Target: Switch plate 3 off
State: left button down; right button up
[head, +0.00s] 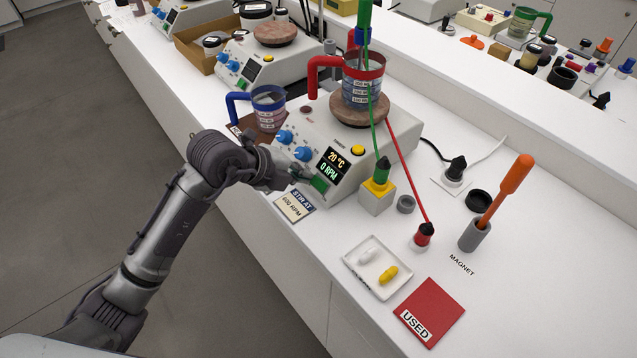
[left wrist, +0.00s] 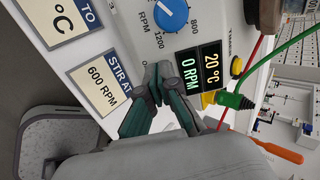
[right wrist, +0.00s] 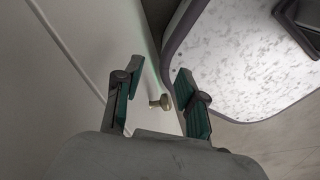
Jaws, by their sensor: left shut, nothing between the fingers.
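The nearest hot plate (head: 300,150) is a white stirrer unit with two blue knobs and a display reading 20 °C and 0 RPM. No plate number is readable on it. A green switch (head: 320,184) shows at the lower right of its front. My left gripper (head: 298,179) is shut and empty, its tips close to the front beside the switch. In the left wrist view its fingertips (left wrist: 165,72) meet just beside the display (left wrist: 200,66); the switch is hidden there. My right gripper (right wrist: 156,88) is open and empty, away from the plate.
A red-handled beaker (head: 363,82) stands on the plate's round top, with red and green cables beside it. A blue-handled beaker (head: 268,103) stands left. A "STIR AT 600 RPM" card (head: 295,205) and a tray (head: 366,281) lie in front. Another hot plate (head: 255,62) stands behind.

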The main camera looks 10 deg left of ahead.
pick_arm(q)
jog(key=shift+f, duration=0.1)
jog(key=shift+w+d+f, duration=0.25)
jog(key=shift+w+f, duration=0.05)
jog(key=shift+s+a+r, duration=0.2)
jog(key=shift+r, duration=0.2)
jog(key=p+v, duration=0.2)
jog(key=v, duration=0.1)
jog(key=shift+p, duration=0.3)
jog(key=v, duration=1.2)
